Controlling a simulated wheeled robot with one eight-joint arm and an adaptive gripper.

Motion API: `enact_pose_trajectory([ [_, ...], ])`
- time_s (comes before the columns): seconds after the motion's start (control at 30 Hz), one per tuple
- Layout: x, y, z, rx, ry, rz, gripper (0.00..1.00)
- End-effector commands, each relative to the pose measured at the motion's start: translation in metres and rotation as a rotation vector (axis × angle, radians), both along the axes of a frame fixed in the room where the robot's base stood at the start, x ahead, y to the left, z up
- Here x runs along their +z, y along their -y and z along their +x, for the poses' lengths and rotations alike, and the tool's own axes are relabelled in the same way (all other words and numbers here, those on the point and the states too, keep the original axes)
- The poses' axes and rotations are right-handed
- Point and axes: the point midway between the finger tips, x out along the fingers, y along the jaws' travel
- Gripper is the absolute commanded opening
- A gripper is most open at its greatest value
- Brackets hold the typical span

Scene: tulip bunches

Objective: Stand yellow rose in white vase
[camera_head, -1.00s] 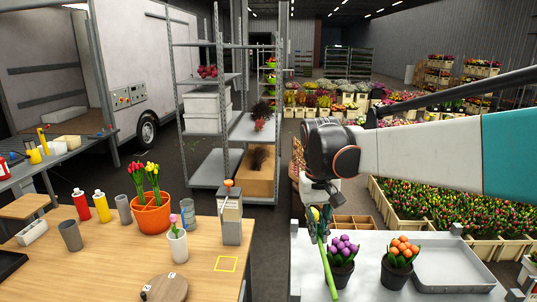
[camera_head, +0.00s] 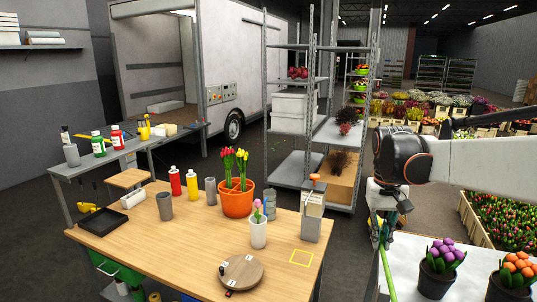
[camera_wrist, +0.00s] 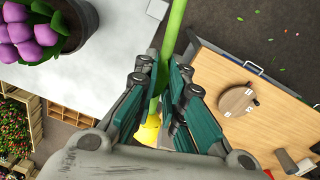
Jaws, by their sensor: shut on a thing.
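My gripper (camera_head: 384,226) is at the right in the head view, beside the white bench and above it. It is shut on the yellow rose, whose green stem (camera_head: 387,268) hangs down below the fingers. In the wrist view the fingers (camera_wrist: 166,90) close around the stem (camera_wrist: 172,32), and the yellow bloom (camera_wrist: 148,131) shows close to the wrist. The white vase (camera_head: 258,236) stands upright on the wooden table, well left of my gripper. A pink flower (camera_head: 257,206) is in it.
The wooden table (camera_head: 180,252) also holds an orange pot (camera_head: 237,202) of tulips, a round wooden board (camera_head: 243,272), a grey box (camera_head: 311,225) with an orange-topped tool, bottles and cups. Potted purple flowers (camera_head: 437,275) stand on the white bench near my gripper.

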Motion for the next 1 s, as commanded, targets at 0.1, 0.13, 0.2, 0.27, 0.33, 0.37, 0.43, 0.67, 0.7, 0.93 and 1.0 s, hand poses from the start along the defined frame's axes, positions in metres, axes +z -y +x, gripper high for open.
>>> enact_pose_trajectory([
  [0.1,-0.039,-0.010,0.025,0.030,0.000,0.000,0.00],
  [0.13,-0.046,-0.013,0.032,0.037,0.000,0.000,0.00],
  [0.2,-0.062,-0.019,0.045,0.055,0.000,0.000,0.00],
  [0.27,-0.076,-0.024,0.057,0.069,0.000,0.000,0.00],
  [0.33,-0.093,-0.030,0.070,0.086,0.000,0.000,0.00],
  [0.37,-0.101,-0.033,0.075,0.093,0.000,0.000,0.00],
  [0.43,-0.118,-0.040,0.088,0.110,0.000,0.000,0.00],
  [0.67,-0.172,-0.063,0.126,0.160,0.000,0.000,0.00],
  [0.7,-0.180,-0.066,0.131,0.167,0.000,0.000,0.00],
  [0.93,-0.204,-0.079,0.148,0.193,0.000,0.000,0.00],
  [1.0,-0.209,-0.080,0.149,0.195,0.000,0.000,0.00],
])
